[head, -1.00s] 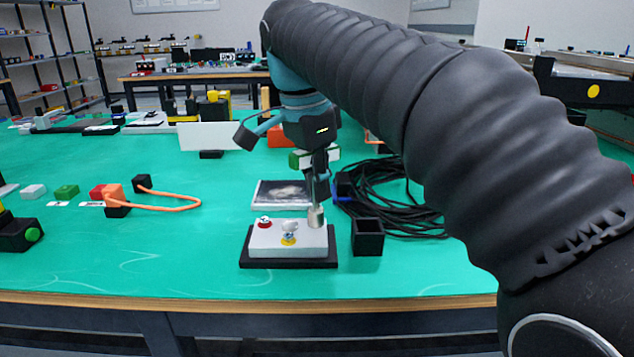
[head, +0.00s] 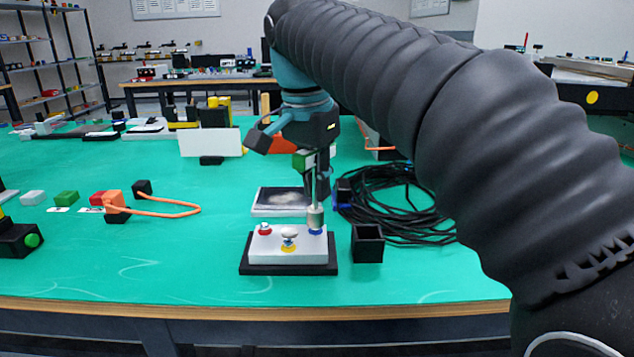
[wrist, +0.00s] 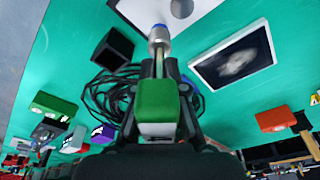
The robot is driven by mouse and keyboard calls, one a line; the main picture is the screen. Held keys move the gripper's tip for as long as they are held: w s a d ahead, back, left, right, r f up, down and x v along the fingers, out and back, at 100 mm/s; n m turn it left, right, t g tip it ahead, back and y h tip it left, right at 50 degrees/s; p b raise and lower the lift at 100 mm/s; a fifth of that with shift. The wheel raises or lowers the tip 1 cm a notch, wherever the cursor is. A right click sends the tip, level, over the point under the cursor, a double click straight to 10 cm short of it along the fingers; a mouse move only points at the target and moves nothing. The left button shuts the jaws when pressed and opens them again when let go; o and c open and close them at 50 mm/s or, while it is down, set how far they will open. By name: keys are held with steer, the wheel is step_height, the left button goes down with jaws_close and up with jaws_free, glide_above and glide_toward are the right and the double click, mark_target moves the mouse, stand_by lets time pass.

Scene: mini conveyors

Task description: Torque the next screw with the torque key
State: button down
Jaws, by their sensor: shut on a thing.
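A white block (head: 270,254) on a black base (head: 257,269) stands near the table's front edge. My gripper (head: 318,172) is shut on the torque key, whose green handle (wrist: 157,100) shows in the wrist view. The key hangs roughly upright, with its metal socket (head: 315,216) directly over the blue spot. The socket meets the blue spot or nearly so; I cannot tell how far it is seated. The blue screw's head is hidden by the socket.
A black open box (head: 367,243) stands right of the block, with coiled black cables (head: 405,215) behind it. A dark picture panel (head: 281,201) lies behind the block. An orange cable loop (head: 165,209) lies left. The table between is clear.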

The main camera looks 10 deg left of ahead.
steer(key=n, duration=0.5)
steer(key=shift+n+y, duration=0.3)
steer(key=shift+y, duration=0.1)
steer(key=n, duration=0.5)
steer(key=shift+a+y, duration=0.1)
steer(key=shift+y, duration=0.3)
steer(key=n, duration=0.4)
steer(key=shift+n+y, duration=0.3)
steer(key=n+g, duration=0.1)
steer(key=n, duration=0.3)
steer(key=shift+a, duration=0.15)
steer(key=shift+f+b, duration=0.4)
steer(key=shift+f, duration=0.25)
